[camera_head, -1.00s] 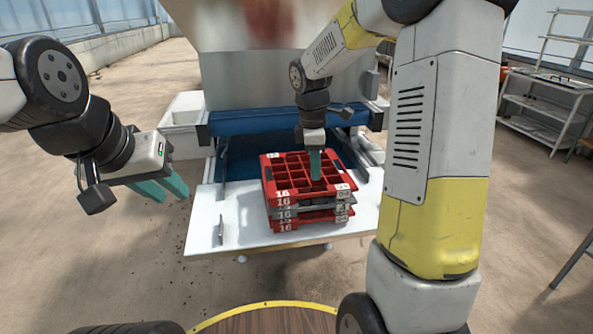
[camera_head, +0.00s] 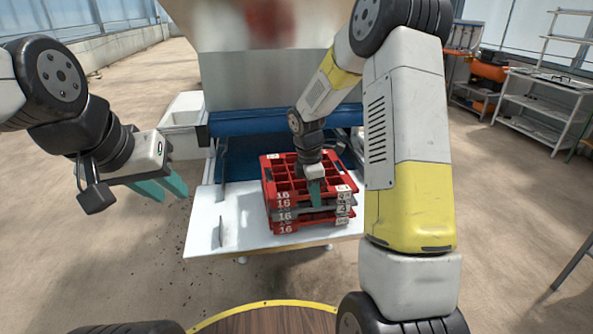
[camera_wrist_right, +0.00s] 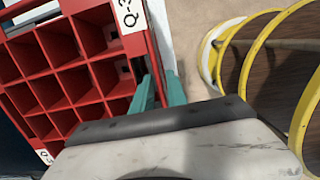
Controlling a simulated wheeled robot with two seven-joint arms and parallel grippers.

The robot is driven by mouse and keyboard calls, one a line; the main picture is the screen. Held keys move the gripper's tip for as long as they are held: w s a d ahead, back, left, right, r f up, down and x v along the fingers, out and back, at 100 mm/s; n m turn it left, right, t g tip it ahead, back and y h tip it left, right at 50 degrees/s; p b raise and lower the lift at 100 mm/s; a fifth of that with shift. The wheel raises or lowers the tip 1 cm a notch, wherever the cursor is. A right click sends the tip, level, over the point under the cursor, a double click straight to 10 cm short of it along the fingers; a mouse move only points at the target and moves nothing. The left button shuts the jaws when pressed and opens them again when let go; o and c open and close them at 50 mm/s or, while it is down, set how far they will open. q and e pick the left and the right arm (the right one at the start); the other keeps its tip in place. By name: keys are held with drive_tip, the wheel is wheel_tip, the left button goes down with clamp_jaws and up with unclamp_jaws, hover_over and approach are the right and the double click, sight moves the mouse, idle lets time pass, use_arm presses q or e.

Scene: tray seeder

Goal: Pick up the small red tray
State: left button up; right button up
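The small red tray (camera_head: 283,184) has a grid of square compartments and lies on top of a stack on the white table. My right gripper (camera_head: 316,193) points down at the front rim of this tray. In the right wrist view, its two teal fingers (camera_wrist_right: 160,92) are apart, with the red tray's rim (camera_wrist_right: 151,52) running between them or just beyond them; contact cannot be made out. The tray sits level on the stack. My left gripper (camera_head: 163,189) is open and empty, away to the left of the table.
Below the top tray are a grey tray (camera_head: 297,216) and another red tray (camera_head: 306,225). The white table (camera_head: 205,233) has bare room left of the stack. A blue machine part (camera_head: 240,125) stands behind it. Shelves (camera_head: 540,115) stand at the far right.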

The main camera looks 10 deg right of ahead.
clamp_jaws()
drive_tip(key=shift+r, duration=0.1)
